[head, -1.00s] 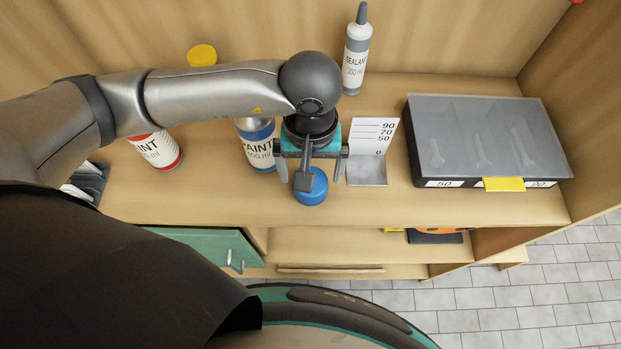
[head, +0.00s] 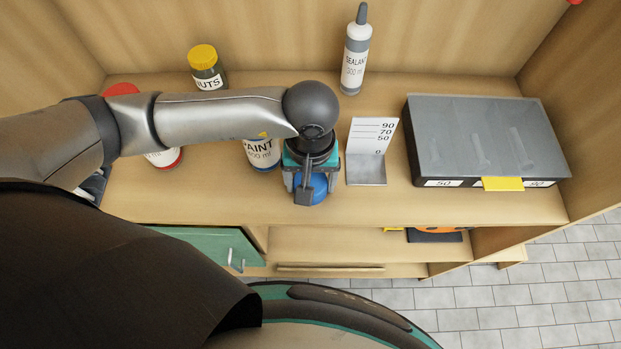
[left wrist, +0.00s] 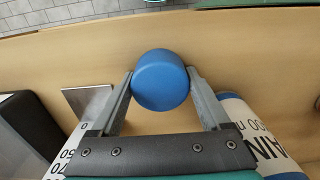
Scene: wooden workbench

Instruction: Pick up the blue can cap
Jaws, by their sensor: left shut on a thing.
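The blue can cap (head: 318,188) is a round blue cap near the front edge of the bench top, partly hidden under my left gripper in the head view. My left gripper (head: 311,190) points down over it. In the left wrist view the fingers of my left gripper (left wrist: 161,84) press on both sides of the blue cap (left wrist: 160,80), so it is shut on the cap. The cap appears at or just above the bench surface; I cannot tell which. My right gripper is not in view.
A paint can (head: 262,154) stands just left of my gripper, partly behind my arm. A measuring stand (head: 368,170) is close on the right, then a black case with a grey lid (head: 487,140). A sealant tube (head: 355,60) and a nuts jar (head: 207,70) stand at the back.

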